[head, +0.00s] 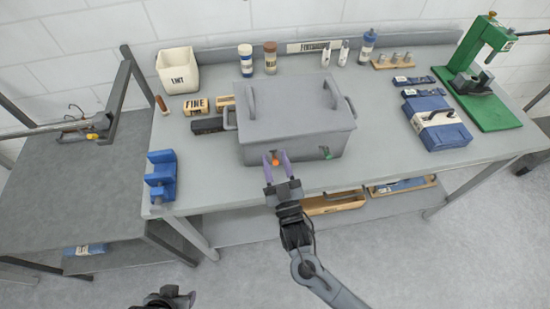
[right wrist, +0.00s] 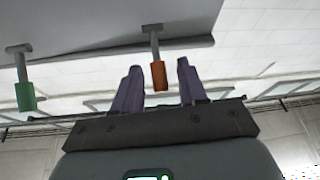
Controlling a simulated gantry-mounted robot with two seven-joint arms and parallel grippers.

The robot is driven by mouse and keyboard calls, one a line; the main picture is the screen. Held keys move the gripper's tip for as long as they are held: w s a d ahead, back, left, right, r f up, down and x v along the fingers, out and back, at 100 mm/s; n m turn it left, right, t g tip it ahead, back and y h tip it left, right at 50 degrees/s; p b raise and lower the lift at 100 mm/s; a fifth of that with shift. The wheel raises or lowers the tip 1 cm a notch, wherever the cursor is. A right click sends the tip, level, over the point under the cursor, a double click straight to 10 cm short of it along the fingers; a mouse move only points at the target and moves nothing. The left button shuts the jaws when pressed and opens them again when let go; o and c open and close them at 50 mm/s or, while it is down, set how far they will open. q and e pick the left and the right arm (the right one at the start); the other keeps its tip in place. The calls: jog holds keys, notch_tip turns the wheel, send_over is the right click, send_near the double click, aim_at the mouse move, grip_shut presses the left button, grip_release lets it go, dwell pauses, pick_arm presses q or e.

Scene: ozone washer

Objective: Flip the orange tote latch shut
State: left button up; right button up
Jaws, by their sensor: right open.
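A grey tote with a lid and handles (head: 300,122) stands at the table's middle front. The orange latch (head: 283,158) hangs on its front face; the green latch (head: 327,153) is to its right. In the right wrist view, the orange latch (right wrist: 159,75) hangs from a short bracket between the finger tips, with gaps on both sides, and the green latch (right wrist: 26,96) is at the left. My right gripper (head: 275,157) is open, its purple fingers pointing at the tote front around the orange latch. My left gripper (head: 168,297) is partly cut off at the bottom edge.
A blue vise (head: 161,176) sits at the table's left front. A blue case (head: 438,125) and a green press (head: 482,85) stand on the right. A white bin (head: 178,70) and bottles line the back. Table top beside the tote's right is clear.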

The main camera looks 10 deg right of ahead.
jog(key=shift+w+r, duration=0.15)
jog(key=shift+w, duration=0.25)
grip_shut()
